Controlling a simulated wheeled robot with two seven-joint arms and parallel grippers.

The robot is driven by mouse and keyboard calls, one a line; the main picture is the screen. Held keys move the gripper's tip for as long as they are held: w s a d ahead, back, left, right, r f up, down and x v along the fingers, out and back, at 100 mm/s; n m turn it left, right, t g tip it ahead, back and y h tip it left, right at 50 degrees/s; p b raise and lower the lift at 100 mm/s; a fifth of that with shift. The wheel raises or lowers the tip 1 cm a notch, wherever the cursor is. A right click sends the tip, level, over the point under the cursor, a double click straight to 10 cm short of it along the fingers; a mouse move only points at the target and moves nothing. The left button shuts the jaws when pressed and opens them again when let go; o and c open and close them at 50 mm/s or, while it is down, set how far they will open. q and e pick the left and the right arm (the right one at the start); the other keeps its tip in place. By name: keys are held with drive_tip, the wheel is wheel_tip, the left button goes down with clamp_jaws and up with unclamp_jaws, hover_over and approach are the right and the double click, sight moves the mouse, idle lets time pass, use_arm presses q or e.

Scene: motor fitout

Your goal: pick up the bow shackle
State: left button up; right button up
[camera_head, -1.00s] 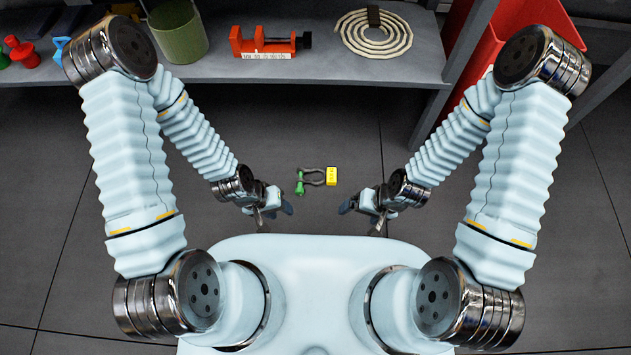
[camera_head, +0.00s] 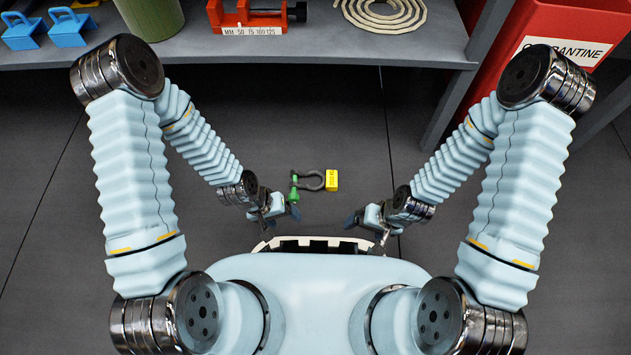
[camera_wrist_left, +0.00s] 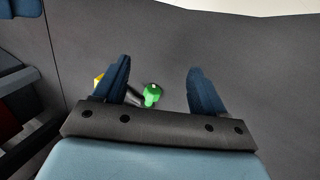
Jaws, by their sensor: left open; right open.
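The bow shackle (camera_head: 311,183) has a dark grey bow, a green pin (camera_head: 294,188) and a yellow tag (camera_head: 332,180). It lies on the dark floor in front of my body, between my two arms. My left gripper (camera_head: 281,217) is open and empty, just to the lower left of the pin. In the left wrist view the green pin end (camera_wrist_left: 152,94) shows between the spread blue fingers. The left finger and palm edge there hide part of the bow and the tag. My right gripper (camera_head: 364,230) is open and empty, to the lower right of the shackle.
A grey shelf (camera_head: 330,45) runs across the back, with a red vise (camera_head: 255,14), a coiled rope (camera_head: 385,10), an olive cylinder (camera_head: 153,15) and blue brackets (camera_head: 70,27). A red quarantine bin (camera_head: 540,22) stands at the right. The floor around the shackle is clear.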

use_arm(q)
drive_tip(key=o, duration=0.3)
drive_tip(key=w+d+r+m+g+p, duration=0.1)
drive_tip(key=w+d+r+p, duration=0.1)
drive_tip(key=w+d, duration=0.5)
drive_tip(key=shift+w+r+p, duration=0.15)
drive_tip(key=shift+r+p, duration=0.15)
drive_tip(key=shift+r, duration=0.15)
drive_tip(key=y+p, duration=0.2)
drive_tip(key=y, duration=0.2)
approach(329, 178)
wheel_tip(329, 178, down, 3)
drive_tip(key=shift+d+r+m+b, duration=0.1)
drive_tip(key=shift+r+m+b, duration=0.15)
drive_tip(key=shift+b, duration=0.35)
drive_tip(key=f, duration=0.3)
drive_tip(key=f+b, duration=0.1)
drive_tip(key=f, duration=0.2)
drive_tip(key=shift+s+f, duration=0.1)
drive_tip(key=shift+s, duration=0.1)
drive_tip(key=c, duration=1.2)
